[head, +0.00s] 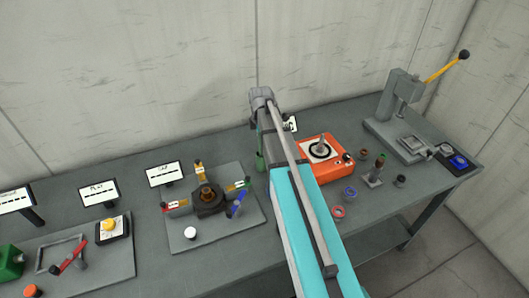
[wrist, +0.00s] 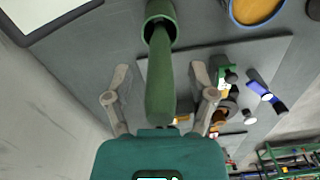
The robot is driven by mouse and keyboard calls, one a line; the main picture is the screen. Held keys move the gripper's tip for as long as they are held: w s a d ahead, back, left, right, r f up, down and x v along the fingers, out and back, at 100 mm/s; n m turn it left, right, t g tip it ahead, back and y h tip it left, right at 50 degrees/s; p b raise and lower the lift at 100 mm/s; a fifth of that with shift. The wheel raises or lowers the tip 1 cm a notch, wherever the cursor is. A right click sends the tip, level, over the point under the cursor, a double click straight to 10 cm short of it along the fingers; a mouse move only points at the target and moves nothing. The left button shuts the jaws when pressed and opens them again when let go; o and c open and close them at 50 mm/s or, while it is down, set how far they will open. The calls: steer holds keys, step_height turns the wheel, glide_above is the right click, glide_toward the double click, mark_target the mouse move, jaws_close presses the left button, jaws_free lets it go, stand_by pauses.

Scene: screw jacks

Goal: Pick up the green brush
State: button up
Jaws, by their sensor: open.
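The green brush (wrist: 160,80) shows in the wrist view as a long green handle, its far end inside a round green holder (wrist: 160,14). In the head view a small green upright piece (head: 259,161), likely the holder, stands on the bench just left of my arm; the rest there is hidden. My gripper (wrist: 160,86) is open in the wrist view, one finger on each side of the handle. Gaps show between the handle and both fingers. In the head view my arm hides the fingers.
A grey plate with a dark hub and coloured arms (head: 208,198) lies left of my arm. A press with a yellow lever (head: 402,95) is far right. The wall is close behind.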

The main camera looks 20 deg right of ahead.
steer(key=shift+f, duration=0.15)
stand_by(0.5)
jaws_close()
